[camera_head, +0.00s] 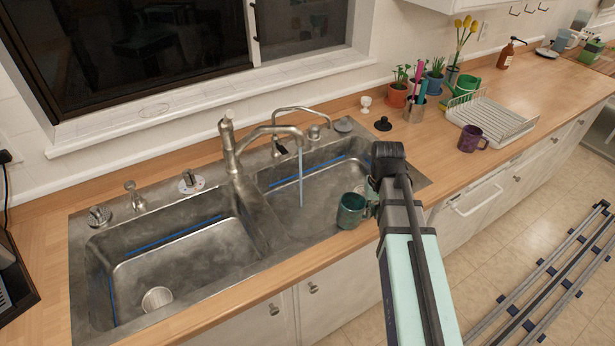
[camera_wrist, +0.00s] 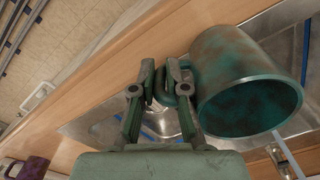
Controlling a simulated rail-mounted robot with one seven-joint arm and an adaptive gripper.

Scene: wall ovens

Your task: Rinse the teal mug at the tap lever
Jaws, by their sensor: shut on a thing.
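The teal mug (camera_head: 350,212) is over the front right part of the right sink basin (camera_head: 325,190). It is teal with brownish patches, and its open mouth shows in the wrist view (camera_wrist: 250,105). My gripper (camera_head: 371,205) is at the mug's right side; in the wrist view its fingers (camera_wrist: 172,88) are closed on the mug's handle. The tap (camera_head: 270,131) has its lever (camera_head: 228,122) on top of the post. A thin water stream (camera_head: 300,180) falls from the spout into the right basin, left of the mug and apart from it.
The left basin (camera_head: 180,260) is empty apart from its drain. A smaller curved tap (camera_head: 300,110) stands behind the right basin. A purple mug (camera_head: 471,138), a white dish rack (camera_head: 492,117), a utensil cup (camera_head: 415,108) and potted plants (camera_head: 398,93) are on the right counter.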

